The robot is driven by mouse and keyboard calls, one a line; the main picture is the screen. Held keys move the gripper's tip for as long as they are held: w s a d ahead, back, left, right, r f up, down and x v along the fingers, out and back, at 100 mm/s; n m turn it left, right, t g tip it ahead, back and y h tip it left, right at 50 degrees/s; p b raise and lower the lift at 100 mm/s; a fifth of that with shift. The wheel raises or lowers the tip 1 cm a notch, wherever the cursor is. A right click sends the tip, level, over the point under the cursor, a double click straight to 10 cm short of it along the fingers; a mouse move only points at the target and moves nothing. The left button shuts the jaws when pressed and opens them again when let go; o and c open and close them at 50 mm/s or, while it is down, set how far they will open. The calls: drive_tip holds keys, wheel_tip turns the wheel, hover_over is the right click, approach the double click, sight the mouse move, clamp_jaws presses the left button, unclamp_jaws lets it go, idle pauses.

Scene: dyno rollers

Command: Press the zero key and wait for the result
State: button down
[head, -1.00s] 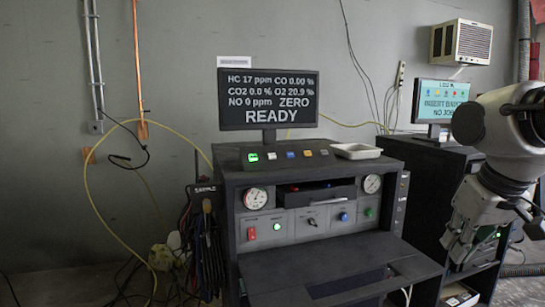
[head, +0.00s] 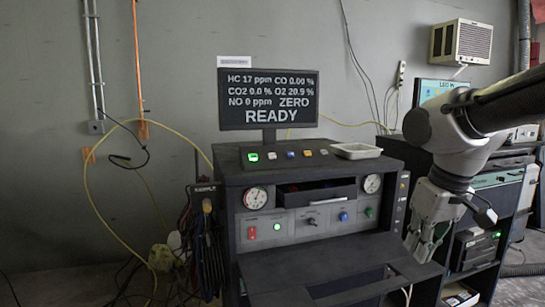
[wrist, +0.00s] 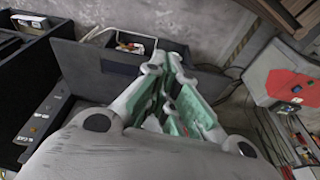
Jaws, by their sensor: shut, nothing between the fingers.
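The black analyzer cabinet (head: 228,172) stands in the middle of the head view. A row of small keys runs along its top: a lit green key (head: 253,157), a white key (head: 272,156), a blue key (head: 290,154), an orange key (head: 307,153) and a pale key (head: 323,152). Their labels are too small to read. The monitor (head: 268,99) above shows gas readings, "ZERO" and "READY". My gripper (head: 423,250) points down at the cabinet's right side, apart from the keys. Its fingers (wrist: 172,65) are shut and empty in the wrist view.
A white tray (head: 357,151) sits on the cabinet's top right, beside the keys. A shelf (head: 330,284) juts out in front. A second monitor (head: 432,88) is partly hidden by my arm. Cables and hoses (head: 203,235) hang on the left. Air above the keys is clear.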

drive_tip(key=w+a+n+t+y, duration=0.2)
drive_tip(key=w+a+n, duration=0.2)
drive_tip(key=w+a, duration=0.85)
drive_tip(key=n+t+y, duration=0.3)
drive_tip(key=n+t, duration=0.3)
approach(272, 156)
drive_tip(key=s+a+f, duration=0.4)
drive_tip(key=w+d+r+n+t, duration=0.1)
drive_tip(key=w+r+n+t, duration=0.1)
drive_tip(key=r+t, duration=0.3)
wheel_tip(272, 156, up, 5)
drive_tip(key=shift+w+f+n, duration=0.25)
drive_tip(key=shift+w+n, duration=0.15)
drive_tip(key=shift+w, duration=0.25)
drive_tip(key=shift+d, duration=0.1)
drive_tip(key=shift+w+a+f, duration=0.2)
drive_tip(key=shift+w+f, duration=0.75)
drive_tip(key=shift+f, duration=0.2)
drive_tip(key=shift+w+a+f, duration=0.25)
drive_tip(key=shift+w+f, duration=0.65)
drive_tip(key=shift+f, duration=0.2)
drive_tip(key=shift+w+a+f, duration=0.2)
drive_tip(key=shift+w+f, duration=0.75)
drive_tip(key=shift+f, duration=0.2)
drive_tip(key=shift+w+f, duration=0.25)
drive_tip(key=shift+f, duration=0.05)
